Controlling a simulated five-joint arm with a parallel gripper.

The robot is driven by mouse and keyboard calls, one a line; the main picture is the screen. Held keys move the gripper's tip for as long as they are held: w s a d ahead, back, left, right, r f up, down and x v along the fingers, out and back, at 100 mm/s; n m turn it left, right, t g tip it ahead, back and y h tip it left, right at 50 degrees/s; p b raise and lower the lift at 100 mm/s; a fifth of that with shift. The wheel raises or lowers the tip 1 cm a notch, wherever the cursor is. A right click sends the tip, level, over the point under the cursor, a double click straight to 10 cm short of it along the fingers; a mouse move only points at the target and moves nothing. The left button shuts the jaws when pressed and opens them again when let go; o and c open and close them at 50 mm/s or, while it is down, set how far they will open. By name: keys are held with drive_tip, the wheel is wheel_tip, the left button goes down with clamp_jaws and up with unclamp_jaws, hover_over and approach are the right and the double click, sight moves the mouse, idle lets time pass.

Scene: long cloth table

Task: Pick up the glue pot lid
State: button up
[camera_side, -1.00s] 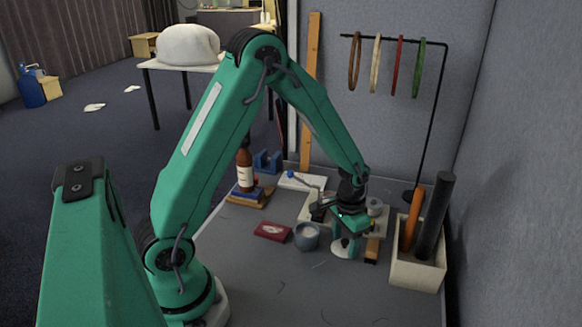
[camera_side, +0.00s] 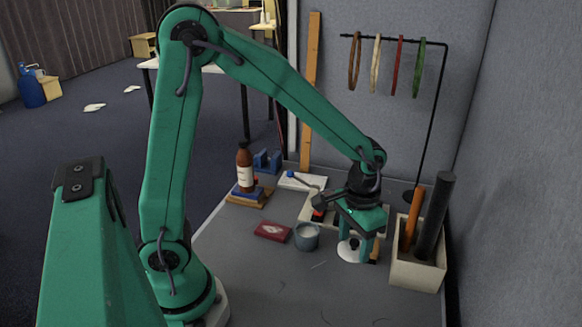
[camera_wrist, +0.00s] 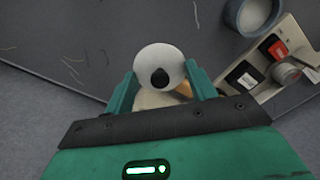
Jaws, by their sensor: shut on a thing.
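The glue pot lid (camera_side: 348,254) is a white disc with a black knob, low over the grey table at its right side. In the wrist view the lid (camera_wrist: 152,53) sits between the two green fingers. My gripper (camera_side: 356,246) points down and is shut on the lid; its fingers partly hide it. In the wrist view my gripper (camera_wrist: 161,72) has a finger at each side of the disc. I cannot tell whether the lid touches the table. The open blue-grey pot (camera_side: 306,238) with pale contents stands left of my gripper; it also shows in the wrist view (camera_wrist: 232,14).
A red box (camera_side: 271,231) lies left of the pot. A cream bin (camera_side: 415,274) with orange and black rolls stands close on the right. A pale holder (camera_wrist: 292,35) with red and black items is behind. A brown bottle (camera_side: 244,168) stands farther back. The front table is clear.

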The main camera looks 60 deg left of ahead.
drive_tip(key=shift+s+d+r, duration=0.4)
drive_tip(key=shift+d+r, duration=0.1)
drive_tip(key=shift+d, duration=0.25)
drive_tip(key=shift+a, duration=0.5)
drive_tip(key=shift+s+a+r+n, duration=0.25)
drive_tip(key=shift+a+n, duration=0.85)
drive_tip(key=shift+a, duration=1.5)
drive_tip(key=shift+s+a+r+n, duration=0.1)
drive_tip(key=shift+s+a+n, duration=0.3)
drive_tip(key=shift+a+n, duration=1.45)
drive_tip(key=shift+s+a+r+n, duration=0.15)
drive_tip(key=shift+s+a+n, duration=0.2)
drive_tip(key=shift+a, duration=2.95)
drive_tip(key=shift+f, duration=0.15)
drive_tip(key=shift+f, duration=2.6)
drive_tip(key=shift+c, duration=0.2)
drive_tip(key=shift+f, duration=0.3)
